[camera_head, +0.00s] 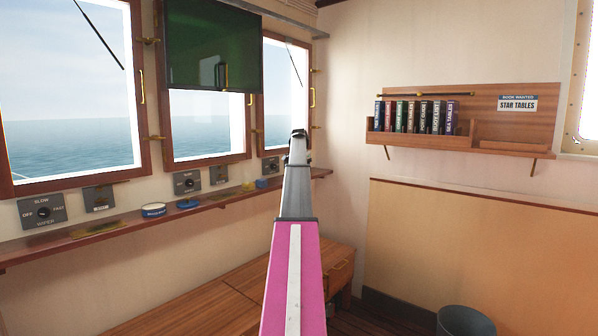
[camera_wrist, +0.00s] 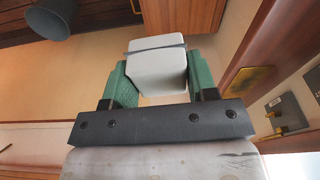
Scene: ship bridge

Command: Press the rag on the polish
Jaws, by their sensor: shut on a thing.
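My gripper (camera_wrist: 157,72) has its green fingers shut on a pale, folded block with a dark stripe, which looks like the rag (camera_wrist: 158,68). In the head view my arm reaches up toward the right window, and its far end hides the rag. A round blue-and-white labelled tin (camera_head: 154,210), probably the polish, stands on the window shelf, left of my arm. Beside it is a small blue round piece (camera_head: 187,203); whether it is a lid or an open tin is unclear. The rag is apart from both.
The narrow wooden shelf (camera_head: 120,218) runs under the windows, with dark switch panels (camera_head: 42,211) above it. A small blue item (camera_head: 261,183) sits farther along. A wooden desk (camera_head: 225,290) lies below. A bookshelf (camera_head: 480,140) hangs at right; a grey bin (camera_head: 466,321) stands below.

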